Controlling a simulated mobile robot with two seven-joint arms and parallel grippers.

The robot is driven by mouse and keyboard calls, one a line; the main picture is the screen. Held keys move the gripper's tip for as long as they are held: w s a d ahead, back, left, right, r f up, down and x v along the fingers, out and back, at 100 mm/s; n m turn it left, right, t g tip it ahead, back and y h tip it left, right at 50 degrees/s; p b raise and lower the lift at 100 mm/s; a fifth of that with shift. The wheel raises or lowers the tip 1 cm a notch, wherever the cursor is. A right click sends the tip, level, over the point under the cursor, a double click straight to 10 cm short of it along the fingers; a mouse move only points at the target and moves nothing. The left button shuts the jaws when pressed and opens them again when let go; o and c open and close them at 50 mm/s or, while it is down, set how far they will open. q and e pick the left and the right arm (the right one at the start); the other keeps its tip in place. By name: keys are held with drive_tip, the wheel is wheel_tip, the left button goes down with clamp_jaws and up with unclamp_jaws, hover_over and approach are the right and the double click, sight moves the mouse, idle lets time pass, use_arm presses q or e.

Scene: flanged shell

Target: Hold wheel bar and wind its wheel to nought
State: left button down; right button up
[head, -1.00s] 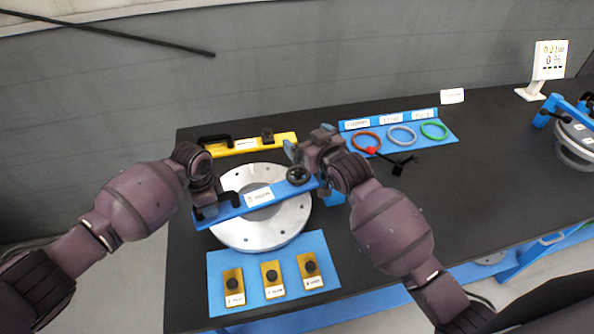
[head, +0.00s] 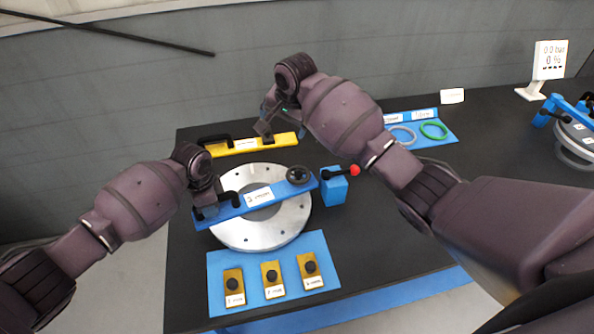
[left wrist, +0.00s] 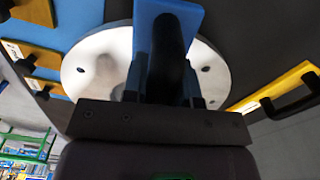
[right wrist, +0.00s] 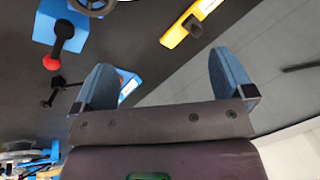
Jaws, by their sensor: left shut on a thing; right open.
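The blue wheel bar (head: 232,207) lies across the silver flanged ring (head: 262,238). It has a black grab handle at its left end and a dark handwheel (head: 299,175) at its right end. My left gripper (head: 205,205) is shut on the black handle; in the left wrist view the fingers (left wrist: 165,75) close around it. My right gripper (head: 268,112) is raised near the yellow bar, away from the wheel. In the right wrist view its fingers (right wrist: 165,82) are wide apart and empty, and part of the wheel (right wrist: 92,5) shows at the top edge. The wheel's marking is too small to read.
A yellow bar (head: 235,149) lies behind the ring. A blue block (head: 333,188) with a red-tipped lever (head: 354,170) stands right of the wheel. A blue mat (head: 217,268) with several yellow plates lies in front. A display (head: 550,60) stands at the far right.

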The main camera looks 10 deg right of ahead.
sight(297, 174)
drive_tip(key=s+f+m+g, duration=0.1)
drive_tip(key=f, duration=0.3)
drive_tip(key=s+d+f+m+g, duration=0.1)
drive_tip(key=s+f+m, duration=0.1)
drive_tip(key=f, duration=0.3)
drive_tip(key=s+d+f+m+g+h, duration=0.1)
drive_tip(key=f+m, duration=0.1)
drive_tip(key=f, duration=0.3)
drive_tip(key=shift+s+f+g, duration=0.1)
drive_tip(key=shift+s+g, duration=0.2)
drive_tip(key=c, duration=0.9)
